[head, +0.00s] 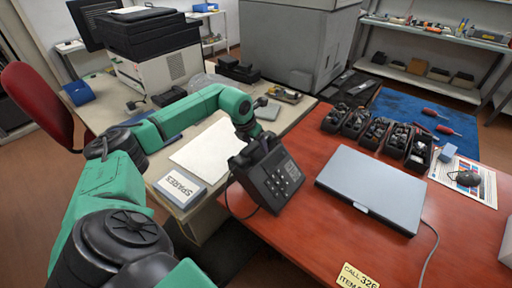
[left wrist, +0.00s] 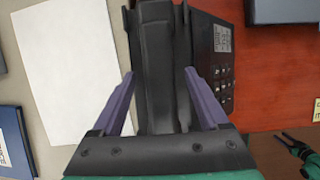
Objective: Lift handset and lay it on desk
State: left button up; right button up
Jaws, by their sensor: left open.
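A black desk phone (head: 280,185) with a keypad and small screen stands on the red desk (head: 300,240), at its left edge. Its black handset (head: 257,152) lies along the phone's left side and appears to rest in its cradle. My left gripper (head: 246,132) is over the handset, partly hidden by its own arm in the head view. In the left wrist view the handset (left wrist: 158,75) runs between the two open purple fingers (left wrist: 160,100), with gaps on both sides. The phone's keypad (left wrist: 222,75) shows to its right. A green and dark part of mine, seemingly the right gripper (left wrist: 292,142), shows small at lower right.
A closed grey laptop (head: 372,185) lies right of the phone. Several dark bins (head: 372,132) stand behind it. A white sheet (head: 207,147) and a SPARES box (head: 180,187) lie on the beige desk. The red desk's front middle is clear.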

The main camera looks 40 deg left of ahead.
pick_arm(q)
grip_shut()
dwell(0.3)
notch_tip(320, 180, up, 20)
jog(key=shift+r, duration=0.25)
